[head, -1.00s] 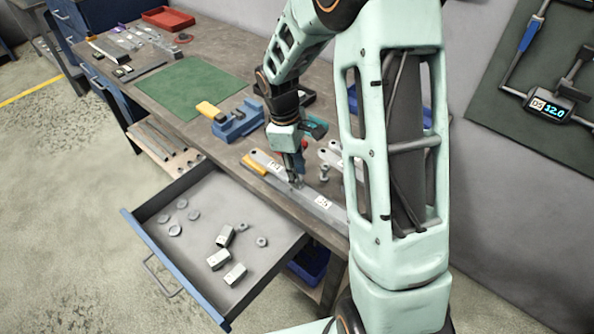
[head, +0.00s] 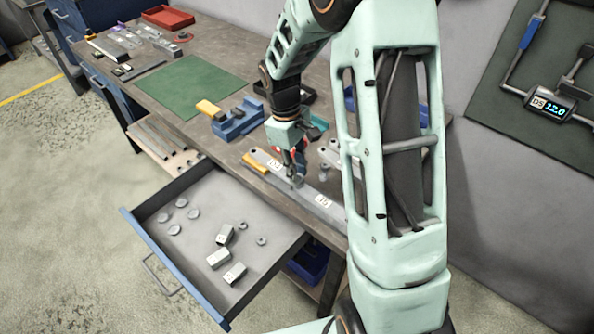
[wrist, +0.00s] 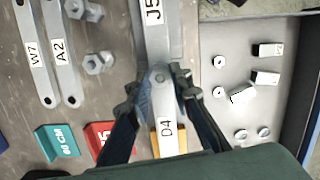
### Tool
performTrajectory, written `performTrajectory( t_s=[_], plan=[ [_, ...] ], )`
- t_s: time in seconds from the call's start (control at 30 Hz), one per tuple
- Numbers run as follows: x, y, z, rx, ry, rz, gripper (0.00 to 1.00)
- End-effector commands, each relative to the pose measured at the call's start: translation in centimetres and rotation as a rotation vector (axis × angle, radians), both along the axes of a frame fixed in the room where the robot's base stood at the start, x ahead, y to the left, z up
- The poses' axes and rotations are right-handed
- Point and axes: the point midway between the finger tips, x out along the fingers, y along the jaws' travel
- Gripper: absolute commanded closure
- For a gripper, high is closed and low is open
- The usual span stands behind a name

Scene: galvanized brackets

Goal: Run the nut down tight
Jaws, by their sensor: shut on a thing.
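Two grey flat bars, J5 (wrist: 153,35) and D4 (wrist: 168,138), overlap end to end at a joint in the wrist view. A small round bolt end (wrist: 160,77) shows at the joint. My gripper (wrist: 158,84) has its dark fingers on either side of this joint and is shut on the nut there. The fingers mostly hide the nut, and I cannot tell how tightly it sits. In the head view my gripper (head: 297,178) points down at the same joint near the bench's front edge, with bar J5 (head: 330,208) running to the right.
The open drawer (head: 215,285) in front holds several washers or nuts and white blocks. Bars W7 (wrist: 30,50) and A2 (wrist: 58,50) lie beside loose bolts (wrist: 98,63). A blue vise-like fixture (head: 237,121) stands behind left. The green mat (head: 190,85) is clear.

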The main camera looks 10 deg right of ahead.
Motion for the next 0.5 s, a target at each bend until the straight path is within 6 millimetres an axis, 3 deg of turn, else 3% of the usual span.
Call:
performTrajectory(
  t_s=[0.5],
  plan=[
    [-0.03,0.2,-0.09,0.003,0.002,-0.833,1.0]
  ],
)
